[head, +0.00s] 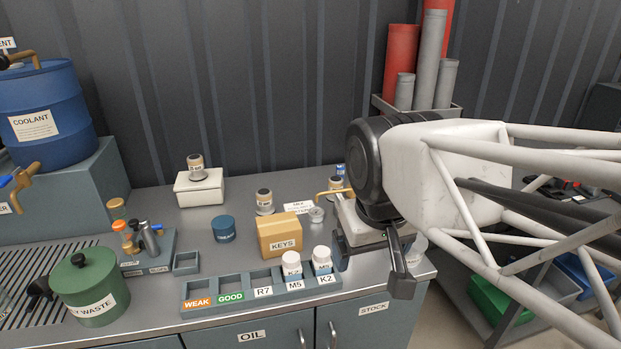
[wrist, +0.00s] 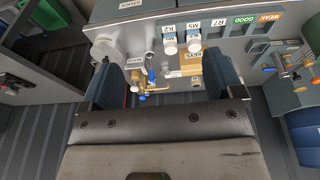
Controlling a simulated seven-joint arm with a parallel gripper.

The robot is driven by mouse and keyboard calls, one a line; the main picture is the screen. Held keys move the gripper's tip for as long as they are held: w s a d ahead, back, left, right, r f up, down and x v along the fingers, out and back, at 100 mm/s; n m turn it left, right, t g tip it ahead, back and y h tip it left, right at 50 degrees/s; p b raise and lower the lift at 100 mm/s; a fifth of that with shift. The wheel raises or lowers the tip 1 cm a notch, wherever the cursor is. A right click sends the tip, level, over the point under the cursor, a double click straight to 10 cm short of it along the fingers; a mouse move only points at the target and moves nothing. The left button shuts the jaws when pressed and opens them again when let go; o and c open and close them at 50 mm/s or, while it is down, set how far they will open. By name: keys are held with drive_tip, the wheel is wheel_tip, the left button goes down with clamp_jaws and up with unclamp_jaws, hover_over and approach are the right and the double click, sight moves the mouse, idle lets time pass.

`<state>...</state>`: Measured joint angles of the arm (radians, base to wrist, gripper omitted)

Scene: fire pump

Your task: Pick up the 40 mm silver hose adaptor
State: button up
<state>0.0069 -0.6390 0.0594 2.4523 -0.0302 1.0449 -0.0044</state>
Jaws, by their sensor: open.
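A small silver ring-like piece (head: 316,214) lies on the bench just right of the keys box in the head view. A larger pale grey round piece (head: 418,245) sits at the bench's right end, partly behind my gripper; it also shows in the wrist view (wrist: 105,45). I cannot read a size on either, so I cannot tell which is the 40 mm adaptor. My gripper (head: 371,258) is open over the right part of the bench. In the wrist view its two fingers (wrist: 165,84) stand wide apart, with nothing clearly held between them.
A tan KEYS box (head: 280,238) and a grey labelled rack (head: 247,297) with two white-capped bottles stand left of my gripper. Grey and red tubes (head: 430,60) stand behind.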

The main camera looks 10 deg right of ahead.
drive_tip(key=w+d+r+n+g+h, duration=0.1)
drive_tip(key=w+d+r+n, duration=0.1)
drive_tip(key=w, duration=0.5)
drive_tip(key=w+d+r+n+h, duration=0.2)
drive_tip(key=w+n, duration=0.1)
drive_tip(key=w, duration=0.3)
drive_tip(key=n+h, duration=0.9)
drive_tip(key=n, duration=0.6)
hover_over(334, 180)
drive_tip(key=s+a, duration=0.2)
drive_tip(key=a, duration=0.4)
wheel_tip(334, 180, down, 4)
wheel_tip(334, 180, down, 22)
drive_tip(key=shift+w+d+r+t, duration=0.15)
drive_tip(key=shift+w+d+t, duration=0.05)
drive_tip(key=shift+w+t, duration=0.2)
drive_tip(key=shift+d, duration=0.1)
drive_tip(key=shift+x, duration=1.2)
